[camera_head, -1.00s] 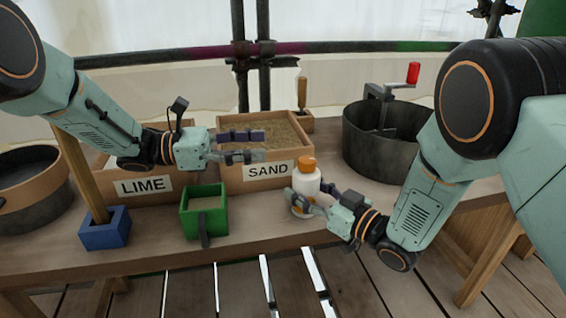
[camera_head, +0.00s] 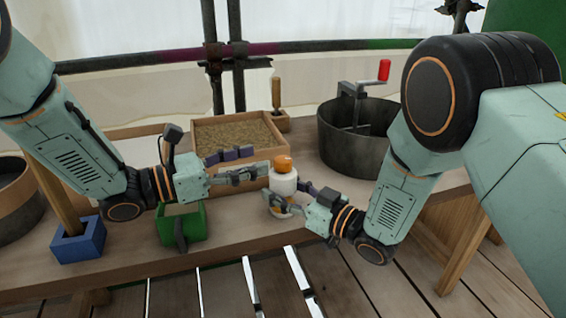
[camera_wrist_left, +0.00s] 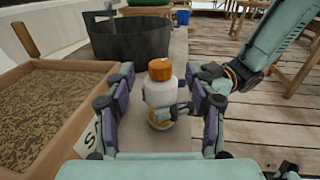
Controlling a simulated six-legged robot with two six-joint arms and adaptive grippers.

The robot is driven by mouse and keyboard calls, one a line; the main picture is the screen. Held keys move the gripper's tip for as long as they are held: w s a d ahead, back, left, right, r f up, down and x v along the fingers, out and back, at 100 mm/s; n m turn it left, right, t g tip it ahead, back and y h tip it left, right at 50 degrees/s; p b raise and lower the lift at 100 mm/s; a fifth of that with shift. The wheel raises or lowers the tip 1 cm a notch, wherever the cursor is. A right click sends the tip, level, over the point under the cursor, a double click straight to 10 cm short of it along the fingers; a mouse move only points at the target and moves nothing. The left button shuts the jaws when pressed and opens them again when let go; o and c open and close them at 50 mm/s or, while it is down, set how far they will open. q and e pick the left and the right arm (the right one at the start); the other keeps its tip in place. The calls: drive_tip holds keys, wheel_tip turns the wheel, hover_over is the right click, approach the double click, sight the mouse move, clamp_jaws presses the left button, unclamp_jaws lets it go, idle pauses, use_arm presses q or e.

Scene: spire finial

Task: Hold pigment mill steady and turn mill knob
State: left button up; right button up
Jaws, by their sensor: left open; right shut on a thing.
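The pigment mill is a white bottle-like body (camera_head: 283,184) with an orange knob (camera_head: 283,163) on top. It stands upright near the front edge of the bench. My right gripper (camera_head: 277,203) is shut on the lower part of the mill from the right. My left gripper (camera_head: 258,172) is open and level with the mill's upper part, just left of it. In the left wrist view the white body (camera_wrist_left: 158,93) and orange knob (camera_wrist_left: 161,69) lie ahead between my open left fingers, and the right gripper's finger crosses the mill's lower body.
A sand box (camera_head: 237,132) stands behind the left gripper. A dark tub (camera_head: 352,145) with a red-handled crank (camera_head: 384,70) is at back right. A green box (camera_head: 180,228) and a blue block (camera_head: 78,243) stand at the left front. The bench's front edge is close.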

sight(275, 166)
use_arm(q)
drive_tip(key=f, duration=0.2)
drive_tip(key=shift+w+d+f, duration=0.15)
drive_tip(key=shift+d+f, duration=0.15)
drive_tip(key=shift+d, duration=0.05)
drive_tip(key=x, duration=0.5)
drive_tip(key=shift+d, duration=0.2)
drive_tip(key=shift+w+d+r, duration=0.1)
drive_tip(key=shift+w+d, duration=0.3)
drive_tip(key=shift+d, duration=0.25)
clamp_jaws()
